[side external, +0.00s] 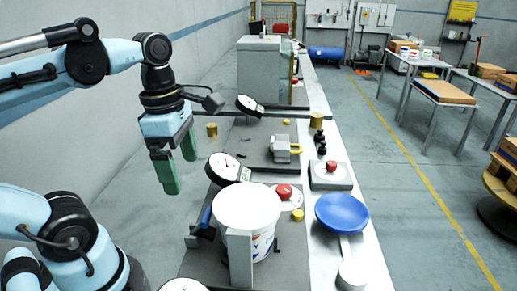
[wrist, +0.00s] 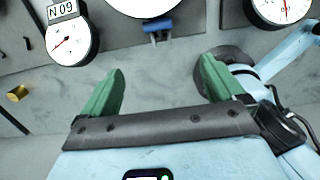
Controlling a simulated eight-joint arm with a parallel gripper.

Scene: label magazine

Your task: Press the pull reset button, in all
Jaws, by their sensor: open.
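Two red mushroom-shaped buttons show in the side view. One red button (side external: 284,191) sits on a pale plate just behind the white tub. The other red button (side external: 331,166) sits on a grey box (side external: 330,177) farther right. I cannot read a label on either, so I cannot tell which is the pull reset one. My gripper (side external: 180,174) is open and empty, with green fingers pointing down, in the air left of the bench fixtures and well apart from both buttons. In the wrist view my gripper (wrist: 162,68) has nothing between its fingers, and no red button shows.
A white tub (side external: 247,208), a blue bowl (side external: 342,213) and a dial gauge (side external: 229,168) stand around the nearer button. The wrist view shows a gauge marked N 09 (wrist: 70,42) and a blue clamp (wrist: 158,26). Bare grey surface lies below the fingers.

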